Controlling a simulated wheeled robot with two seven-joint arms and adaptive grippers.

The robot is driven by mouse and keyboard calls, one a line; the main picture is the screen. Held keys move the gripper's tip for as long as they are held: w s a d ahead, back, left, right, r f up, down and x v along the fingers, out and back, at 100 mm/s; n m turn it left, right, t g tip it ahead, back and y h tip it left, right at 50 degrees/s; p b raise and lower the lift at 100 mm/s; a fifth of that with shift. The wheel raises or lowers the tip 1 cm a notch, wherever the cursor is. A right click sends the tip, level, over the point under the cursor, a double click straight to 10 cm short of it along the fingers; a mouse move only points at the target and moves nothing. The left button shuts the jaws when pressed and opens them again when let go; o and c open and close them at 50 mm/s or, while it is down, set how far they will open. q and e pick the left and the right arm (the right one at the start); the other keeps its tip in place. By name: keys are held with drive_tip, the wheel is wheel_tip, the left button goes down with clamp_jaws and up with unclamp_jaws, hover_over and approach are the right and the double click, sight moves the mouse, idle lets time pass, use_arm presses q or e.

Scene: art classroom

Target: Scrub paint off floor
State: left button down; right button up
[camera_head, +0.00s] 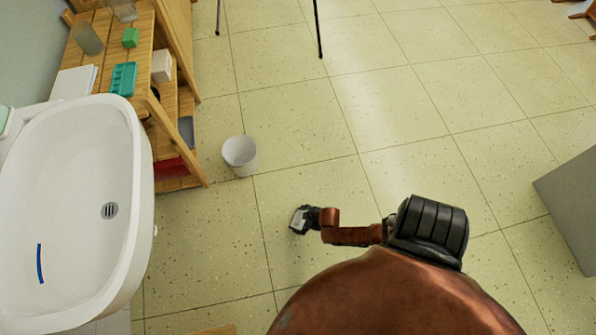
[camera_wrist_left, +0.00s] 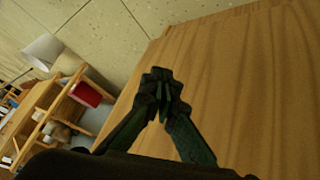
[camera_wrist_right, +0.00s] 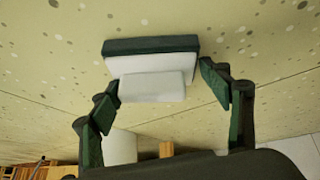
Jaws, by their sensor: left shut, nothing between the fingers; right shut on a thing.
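My right gripper (camera_wrist_right: 165,92) is shut on a scrubber (camera_wrist_right: 150,66), a block with a white body and a dark green pad on its far side. In the head view the right gripper (camera_head: 306,218) is low over the floor (camera_head: 330,110), with the scrubber's pale top (camera_head: 298,219) showing. I cannot tell whether the pad touches the floor. No paint mark stands out on the visible speckled tiles; any under the scrubber or my arm is hidden. My left gripper (camera_wrist_left: 160,82) is shut and empty in front of a wooden surface (camera_wrist_left: 240,85). It is out of the head view.
A white bucket (camera_head: 240,155) stands on the floor left of the right gripper. A white sink (camera_head: 70,170) with a blue strip (camera_head: 40,263) inside and a wooden shelf (camera_head: 100,48) line the left. A grey block (camera_head: 575,205) is at right. Open floor lies ahead.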

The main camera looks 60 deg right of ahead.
sight(292, 223)
drive_tip(key=shift+s+d+f, duration=0.1)
drive_tip(key=shift+s+d, duration=0.95)
drive_tip(key=shift+s, duration=0.15)
drive_tip(key=shift+w+a, duration=1.3)
drive_tip(key=shift+w, duration=0.1)
drive_tip(key=shift+w+a, duration=1)
drive_tip(key=shift+w, duration=0.25)
drive_tip(key=shift+o, duration=0.2)
drive_tip(key=shift+w+a, duration=1.15)
drive_tip(key=shift+w, duration=0.1)
drive_tip(key=shift+w+a, duration=1.15)
drive_tip(key=shift+w, duration=0.2)
drive_tip(key=shift+c, duration=0.2)
